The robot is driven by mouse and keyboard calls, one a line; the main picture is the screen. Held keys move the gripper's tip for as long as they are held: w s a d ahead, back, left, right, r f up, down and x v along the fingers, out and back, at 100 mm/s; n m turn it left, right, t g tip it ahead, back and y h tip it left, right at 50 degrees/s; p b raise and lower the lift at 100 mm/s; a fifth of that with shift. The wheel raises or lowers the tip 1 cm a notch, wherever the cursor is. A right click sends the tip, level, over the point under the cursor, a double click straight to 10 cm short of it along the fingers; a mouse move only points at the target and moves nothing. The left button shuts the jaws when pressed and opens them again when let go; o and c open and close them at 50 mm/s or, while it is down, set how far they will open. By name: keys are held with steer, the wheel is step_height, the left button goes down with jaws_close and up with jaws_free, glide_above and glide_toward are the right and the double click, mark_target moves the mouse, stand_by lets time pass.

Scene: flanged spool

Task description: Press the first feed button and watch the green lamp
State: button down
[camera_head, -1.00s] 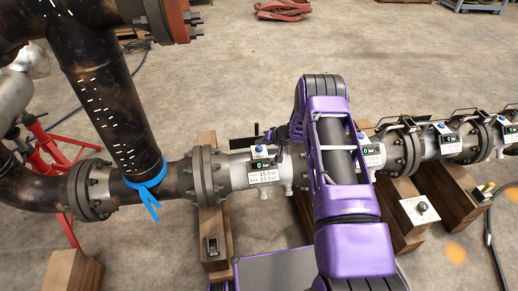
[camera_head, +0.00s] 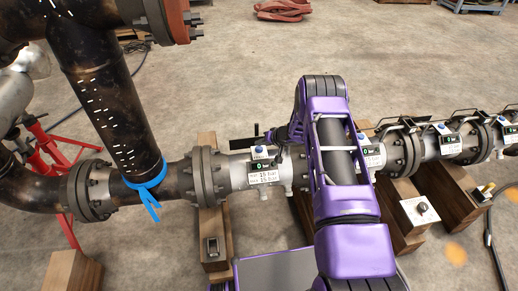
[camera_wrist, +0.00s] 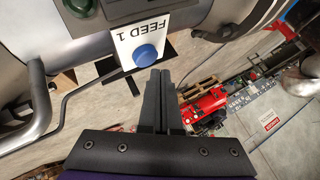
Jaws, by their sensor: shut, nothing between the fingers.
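The first feed button (camera_wrist: 146,55) is a round blue cap on a white plate marked FEED 1 (camera_wrist: 132,35), upside down in the wrist view. In the head view the blue button (camera_head: 258,149) sits atop the leftmost valve unit. My gripper (camera_wrist: 162,73) is shut and empty. Its fingertips appear close to the button, just below and right of it in the wrist view; contact cannot be told. A dark green rounded part (camera_wrist: 115,8), perhaps the lamp, is cut off at the top of the wrist view and does not look bright.
A black bar handle (camera_head: 242,143) stands beside the button. The flanged pipe (camera_head: 176,178) runs left and right on wooden blocks (camera_head: 214,235). More valve units (camera_head: 447,143) line up at right. My purple arm hides part of the pipe.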

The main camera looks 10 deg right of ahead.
mark_target(261, 150)
steer(key=shift+f, duration=0.1)
stand_by(0.6)
steer(key=shift+f+b, duration=0.3)
steer(key=shift+f, duration=0.05)
steer(key=shift+f+b, duration=0.4)
steer(key=shift+f, duration=0.15)
stand_by(0.6)
steer(key=shift+r, duration=0.1)
steer(key=shift+r+p, duration=0.7)
steer(key=shift+r, duration=0.15)
steer(key=shift+r+p, duration=2)
steer(key=shift+r, duration=0.5)
